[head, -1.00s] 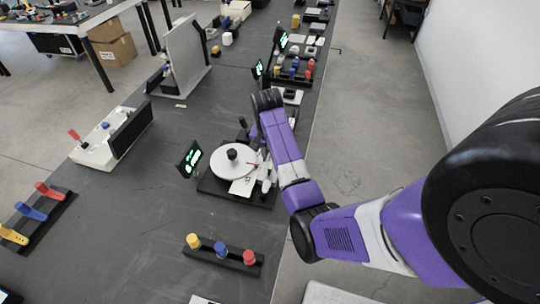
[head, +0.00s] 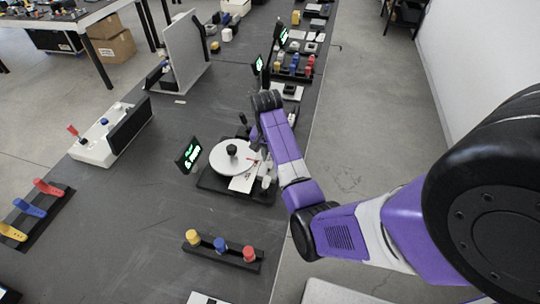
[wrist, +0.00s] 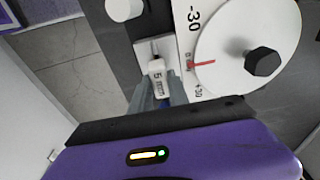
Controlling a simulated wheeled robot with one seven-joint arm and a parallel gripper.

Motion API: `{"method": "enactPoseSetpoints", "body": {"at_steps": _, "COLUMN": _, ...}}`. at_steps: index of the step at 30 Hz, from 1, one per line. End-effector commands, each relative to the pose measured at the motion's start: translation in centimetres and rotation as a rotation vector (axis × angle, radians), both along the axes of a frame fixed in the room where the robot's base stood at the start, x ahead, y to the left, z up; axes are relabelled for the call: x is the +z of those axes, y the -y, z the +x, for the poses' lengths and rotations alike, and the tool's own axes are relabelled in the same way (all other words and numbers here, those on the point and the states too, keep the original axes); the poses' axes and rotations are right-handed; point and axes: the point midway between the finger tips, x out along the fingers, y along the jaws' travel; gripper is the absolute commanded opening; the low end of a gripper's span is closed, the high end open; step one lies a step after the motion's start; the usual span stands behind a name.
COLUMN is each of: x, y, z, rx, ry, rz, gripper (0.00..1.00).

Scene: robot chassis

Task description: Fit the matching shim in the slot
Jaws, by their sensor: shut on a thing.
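My gripper (wrist: 158,92) is shut on a small white shim (wrist: 157,68) whose printed label reads like "5 mm". In the wrist view the shim's far end is at a white block (wrist: 146,48) with a narrow dark slot (wrist: 155,46). I cannot tell how deep the shim sits in it. Beside it is a round white dial (wrist: 225,45) with a black knob (wrist: 262,62) and a red mark. In the head view the dial (head: 222,166) stands on a dark base, and my arm hides most of the gripper and shim.
A small display (head: 188,154) with green text, partly unreadable, stands left of the dial. A rack with yellow, blue and red knobs (head: 221,247) is nearer. A white box with a red lever (head: 96,145) stands left. The dark tabletop between them is clear.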

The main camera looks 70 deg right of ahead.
Motion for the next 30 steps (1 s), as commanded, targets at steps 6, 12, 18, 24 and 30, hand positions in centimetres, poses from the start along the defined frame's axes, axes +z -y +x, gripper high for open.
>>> {"method": "enactPoseSetpoints", "body": {"at_steps": 6, "x": -0.6, "y": 0.0, "z": 0.0, "rx": 0.000, "ry": 0.000, "rz": 0.000, "gripper": 0.00}}
{"method": "enactPoseSetpoints", "body": {"at_steps": 12, "x": -0.9, "y": 0.0, "z": 0.0, "rx": 0.000, "ry": 0.001, "rz": -0.001, "gripper": 0.25}}
{"method": "enactPoseSetpoints", "body": {"at_steps": 18, "x": -0.8, "y": 0.0, "z": 0.0, "rx": 0.000, "ry": 0.000, "rz": -0.001, "gripper": 0.46}}
{"method": "enactPoseSetpoints", "body": {"at_steps": 24, "x": -0.8, "y": 0.0, "z": 0.0, "rx": 0.000, "ry": 0.000, "rz": -0.001, "gripper": 0.46}}
{"method": "enactPoseSetpoints", "body": {"at_steps": 30, "x": 0.9, "y": -0.1, "z": 0.1, "rx": 0.000, "ry": 0.002, "rz": -0.003, "gripper": 0.46}}
